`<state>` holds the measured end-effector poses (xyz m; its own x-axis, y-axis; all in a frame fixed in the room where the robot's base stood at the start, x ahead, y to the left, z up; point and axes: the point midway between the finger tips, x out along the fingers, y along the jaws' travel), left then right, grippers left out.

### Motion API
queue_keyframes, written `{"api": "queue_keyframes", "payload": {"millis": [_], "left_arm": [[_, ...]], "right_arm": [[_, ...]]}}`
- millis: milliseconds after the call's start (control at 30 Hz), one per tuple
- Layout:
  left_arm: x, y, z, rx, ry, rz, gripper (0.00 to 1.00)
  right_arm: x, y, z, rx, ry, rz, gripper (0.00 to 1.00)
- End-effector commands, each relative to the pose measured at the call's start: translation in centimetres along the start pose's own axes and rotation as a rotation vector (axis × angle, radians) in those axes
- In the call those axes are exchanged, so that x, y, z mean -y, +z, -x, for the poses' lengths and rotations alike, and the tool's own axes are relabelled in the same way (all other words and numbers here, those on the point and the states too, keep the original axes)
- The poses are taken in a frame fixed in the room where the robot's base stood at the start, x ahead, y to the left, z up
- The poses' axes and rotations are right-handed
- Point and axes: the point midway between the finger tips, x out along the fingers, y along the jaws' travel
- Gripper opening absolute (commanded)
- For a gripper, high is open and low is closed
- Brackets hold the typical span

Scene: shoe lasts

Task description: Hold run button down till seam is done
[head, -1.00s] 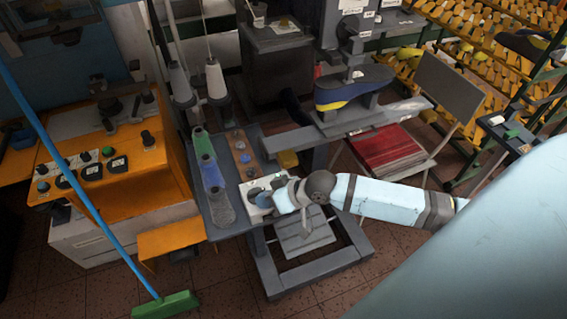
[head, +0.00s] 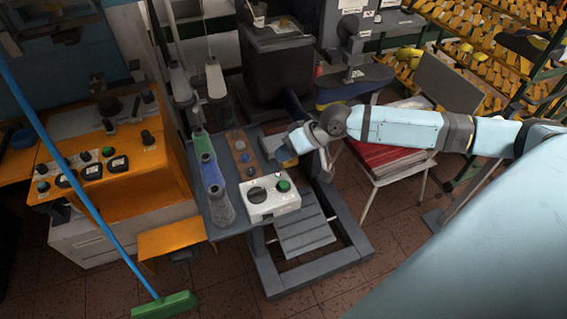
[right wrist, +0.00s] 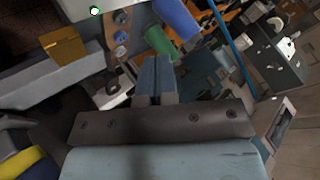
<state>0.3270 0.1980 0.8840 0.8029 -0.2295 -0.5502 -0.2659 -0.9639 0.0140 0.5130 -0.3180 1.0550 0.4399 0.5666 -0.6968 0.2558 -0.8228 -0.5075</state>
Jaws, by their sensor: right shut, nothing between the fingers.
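A white control box (head: 270,200) stands at the front edge of the grey bench, with a green button (head: 283,185) and a dark round part (head: 257,195) on its top. My right gripper (head: 281,157) is shut and empty, above and behind the box, clear of the button. A blue and yellow shoe (head: 352,86) sits on the machine, partly behind my right arm. My left gripper is out of view.
Cones of thread (head: 215,78) and several spools (head: 208,170) stand left of the box. A blue-handled broom (head: 165,304) leans across the orange console (head: 100,160).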

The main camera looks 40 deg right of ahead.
Motion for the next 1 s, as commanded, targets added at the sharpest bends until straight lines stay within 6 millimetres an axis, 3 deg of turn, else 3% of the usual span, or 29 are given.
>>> {"api": "queue_keyframes", "payload": {"millis": [467,700,1000], "left_arm": [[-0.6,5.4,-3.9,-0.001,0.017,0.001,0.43],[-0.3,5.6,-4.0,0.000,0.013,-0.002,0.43],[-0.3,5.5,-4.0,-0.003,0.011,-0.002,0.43]], "right_arm": [[-3.2,3.2,-4.4,0.000,0.000,0.001,0.00],[-4.1,4.1,-5.6,0.000,0.001,-0.001,0.00],[-4.2,4.2,-5.8,0.000,0.000,0.001,0.00]]}}
